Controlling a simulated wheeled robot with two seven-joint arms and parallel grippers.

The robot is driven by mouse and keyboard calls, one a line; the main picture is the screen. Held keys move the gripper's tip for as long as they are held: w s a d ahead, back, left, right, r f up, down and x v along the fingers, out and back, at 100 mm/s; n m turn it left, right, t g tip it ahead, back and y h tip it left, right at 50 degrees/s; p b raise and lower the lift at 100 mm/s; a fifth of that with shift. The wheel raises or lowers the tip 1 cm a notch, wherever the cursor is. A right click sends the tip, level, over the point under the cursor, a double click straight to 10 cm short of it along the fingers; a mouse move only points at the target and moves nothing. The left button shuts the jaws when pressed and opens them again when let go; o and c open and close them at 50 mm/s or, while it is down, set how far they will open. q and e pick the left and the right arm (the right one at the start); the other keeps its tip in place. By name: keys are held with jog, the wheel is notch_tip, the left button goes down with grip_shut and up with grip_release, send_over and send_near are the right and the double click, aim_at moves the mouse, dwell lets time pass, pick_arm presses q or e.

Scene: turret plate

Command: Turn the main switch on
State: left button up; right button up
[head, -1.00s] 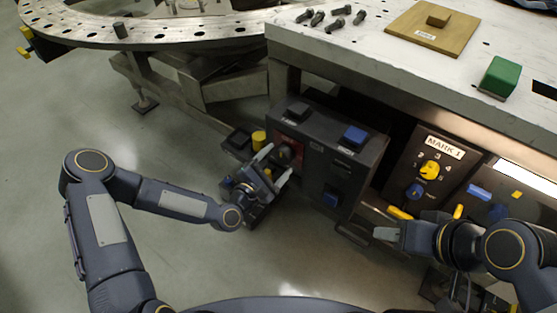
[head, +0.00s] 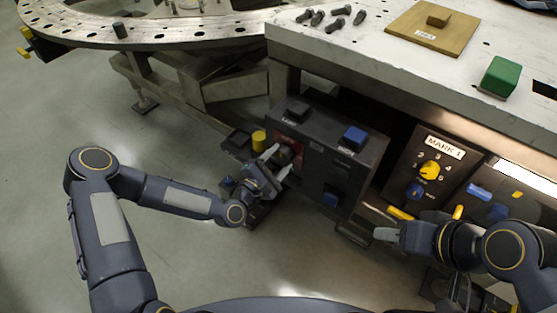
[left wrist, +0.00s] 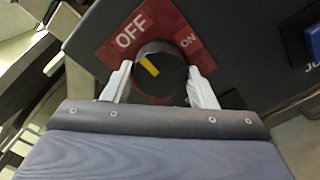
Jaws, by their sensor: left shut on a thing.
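The main switch is a round black knob (left wrist: 165,72) with a yellow pointer mark, on a red plate (left wrist: 122,42) lettered OFF and ON. The mark points to the upper left, toward OFF. In the head view the red plate (head: 292,143) is on the left of the dark control box's front, with the knob partly hidden by my fingers. My left gripper (head: 280,164) is at the knob, its two pale fingers on either side of it and shut on it. My right gripper (head: 390,235) is away to the right, low before the panels; its finger gap is unclear.
The control box (head: 322,165) also has a blue button (head: 355,137) on top and a black one marked LAMP (head: 297,112). A MARK 1 panel (head: 432,172) with yellow and blue knobs stands to the right. The white worktop (head: 375,68) overhangs behind. Open floor lies to the left.

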pick_arm(q)
jog(key=m+b, duration=0.1)
jog(key=m, duration=0.1)
jog(key=m+b, duration=0.1)
jog(key=b, duration=0.1)
jog(key=shift+f+m, duration=0.2)
jog(key=shift+m, duration=0.2)
jog(key=m+b, duration=0.4)
jog(key=m, duration=0.1)
jog(key=shift+m, duration=0.3)
jog(key=m+b, duration=0.4)
jog(key=shift+r+m+b, duration=0.15)
jog(key=shift+m+b, duration=1.8)
jog(key=shift+m, duration=0.35)
jog(key=o, duration=1)
jog(key=shift+r, duration=0.1)
jog(key=shift+s+a, duration=0.1)
